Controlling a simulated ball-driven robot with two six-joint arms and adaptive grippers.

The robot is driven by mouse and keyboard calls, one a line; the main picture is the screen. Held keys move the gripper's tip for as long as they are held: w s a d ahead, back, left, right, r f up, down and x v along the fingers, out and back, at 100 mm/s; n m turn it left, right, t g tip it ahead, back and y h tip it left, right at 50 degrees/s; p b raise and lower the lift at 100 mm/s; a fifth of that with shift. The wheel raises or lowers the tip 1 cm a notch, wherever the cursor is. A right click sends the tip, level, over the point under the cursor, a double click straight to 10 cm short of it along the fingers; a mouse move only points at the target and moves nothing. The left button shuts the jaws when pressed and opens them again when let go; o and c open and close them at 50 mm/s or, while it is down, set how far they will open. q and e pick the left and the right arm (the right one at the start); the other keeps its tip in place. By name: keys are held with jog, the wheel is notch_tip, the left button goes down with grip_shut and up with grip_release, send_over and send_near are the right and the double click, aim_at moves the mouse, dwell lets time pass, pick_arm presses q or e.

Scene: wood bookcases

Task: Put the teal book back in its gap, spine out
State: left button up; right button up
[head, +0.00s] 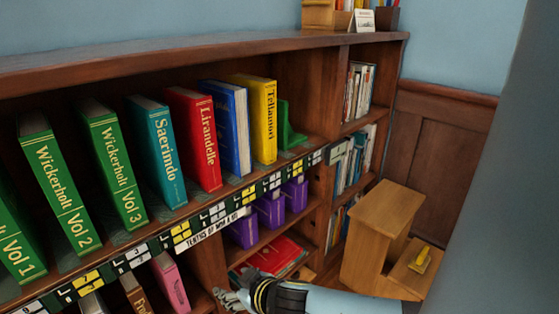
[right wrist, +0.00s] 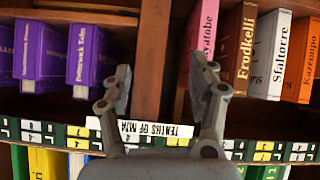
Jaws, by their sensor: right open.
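The teal book (head: 157,150), titled Saerimdo, stands on the upper shelf in the head view, spine out. It is between the green Wickerholt Vol 3 (head: 113,165) and the red Lirandelle (head: 194,140), with small spaces either side. No gripper touches it. My right gripper (head: 228,298) is at the bottom of the head view, below and right of the teal book. In the right wrist view my right gripper (right wrist: 160,72) is open and empty, its fingers apart in front of the shelf divider. I cannot make out the teal book there. My left gripper is not in view.
Blue (head: 226,128) and yellow (head: 254,118) books and a green bookend (head: 290,125) stand to the right. A label strip (head: 180,232) runs along the shelf edge. Purple books (head: 270,210) and a pink book (head: 170,283) stand below. A wooden step stool (head: 385,215) is right.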

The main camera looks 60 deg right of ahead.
jog(key=s+f+g, duration=0.4)
jog(key=s+f, duration=1)
jog(key=f, duration=0.1)
jog(key=s+a+f+g+y, duration=0.1)
jog(key=s+f, duration=0.3)
jog(key=s, duration=0.7)
jog(key=s+a+f+n+g+y, duration=0.1)
jog(key=s+f+g, duration=0.3)
jog(key=s, duration=0.7)
jog(key=shift+s+a+f+g, duration=0.3)
jog(key=shift+a+f, duration=0.3)
jog(key=shift+a, duration=0.1)
jog(key=shift+s, duration=0.15)
